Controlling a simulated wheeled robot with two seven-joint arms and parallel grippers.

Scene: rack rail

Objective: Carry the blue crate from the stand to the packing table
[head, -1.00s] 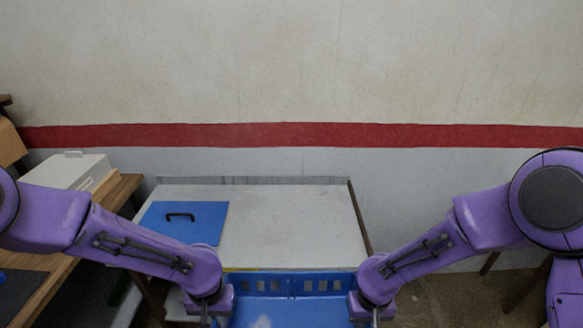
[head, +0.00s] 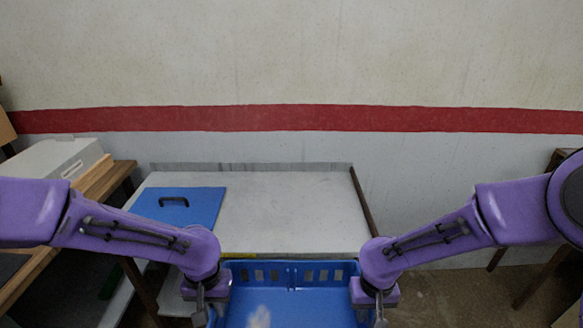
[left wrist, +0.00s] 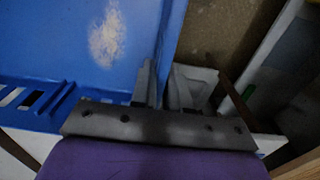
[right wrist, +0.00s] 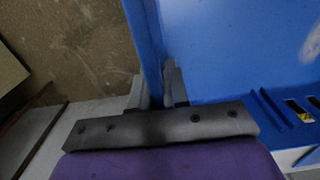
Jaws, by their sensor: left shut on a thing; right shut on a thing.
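The blue crate (head: 290,272) is at the bottom centre of the head view, with slots in its far wall and a pale worn patch on its floor. Its near part is cut off by the frame. My left gripper (head: 208,306) is shut on the crate's left side wall; the left wrist view shows the wall between its fingers (left wrist: 160,85). My right gripper (head: 372,308) is shut on the right side wall, also between the fingers in the right wrist view (right wrist: 156,88). A table with a pale grey top (head: 290,210) stands just beyond the crate.
A blue panel with a black handle (head: 182,207) lies on the left of the grey top. A wooden bench (head: 95,185) with a white box (head: 55,158) stands at the left. A wall with a red stripe (head: 300,118) closes the back. The right of the grey top is clear.

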